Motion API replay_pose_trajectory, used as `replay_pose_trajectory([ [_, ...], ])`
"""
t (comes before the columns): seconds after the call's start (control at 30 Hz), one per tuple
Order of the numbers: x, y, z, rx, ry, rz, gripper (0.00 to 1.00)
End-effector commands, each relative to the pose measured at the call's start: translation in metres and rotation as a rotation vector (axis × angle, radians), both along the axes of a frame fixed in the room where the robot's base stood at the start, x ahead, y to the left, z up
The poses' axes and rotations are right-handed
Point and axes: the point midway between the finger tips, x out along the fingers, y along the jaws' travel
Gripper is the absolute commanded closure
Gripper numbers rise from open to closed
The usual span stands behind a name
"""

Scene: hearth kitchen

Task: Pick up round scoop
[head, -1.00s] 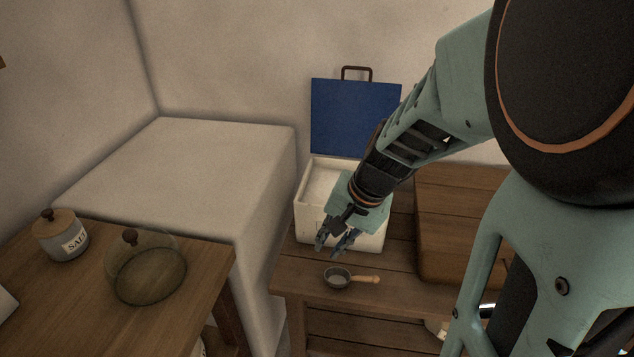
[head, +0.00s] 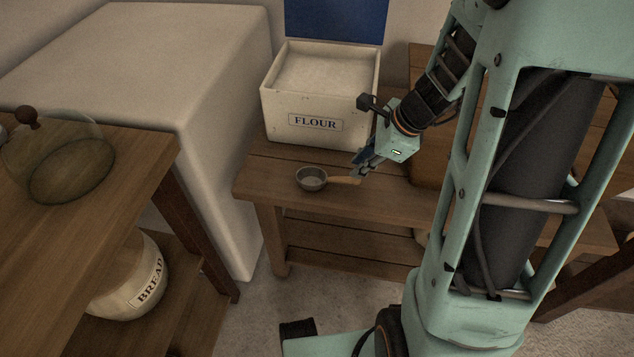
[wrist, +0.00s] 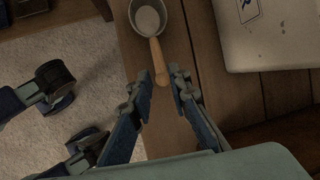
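The round scoop has a grey metal cup (head: 311,178) and a light wooden handle (head: 342,180), and it lies on the wooden bench near its front edge. My gripper (head: 359,172) is at the handle's right end in the head view. In the wrist view, the scoop (wrist: 145,18) is at the top, its handle pointing down toward my gripper (wrist: 160,84). The two fingers are apart, one on each side of the handle's end, with gaps visible. The gripper is open and holds nothing.
An open white flour box (head: 318,104) with a blue lid stands behind the scoop on the bench (head: 270,170). A brown wooden box (head: 427,170) is to the right. A table (head: 120,165) with a glass cover (head: 72,170) is at left, a bread crock (head: 128,285) below it.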

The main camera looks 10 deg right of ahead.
Motion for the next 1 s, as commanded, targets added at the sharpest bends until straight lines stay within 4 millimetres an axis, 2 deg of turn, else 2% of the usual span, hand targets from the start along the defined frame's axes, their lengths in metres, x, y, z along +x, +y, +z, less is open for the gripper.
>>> replay_pose_trajectory([
  [0.03, 0.002, 0.004, -0.013, 0.000, 0.002, 0.002, 0.83],
  [0.1, 0.005, 0.007, -0.024, 0.000, 0.003, 0.003, 0.83],
  [0.37, 0.011, 0.014, -0.042, -0.001, 0.000, 0.003, 0.83],
  [0.67, 0.021, 0.028, -0.080, -0.001, 0.001, 0.004, 0.83],
  [0.93, 0.023, 0.029, -0.081, -0.002, -0.001, 0.003, 0.83],
  [1.0, 0.023, 0.029, -0.081, -0.001, -0.001, 0.004, 0.90],
])
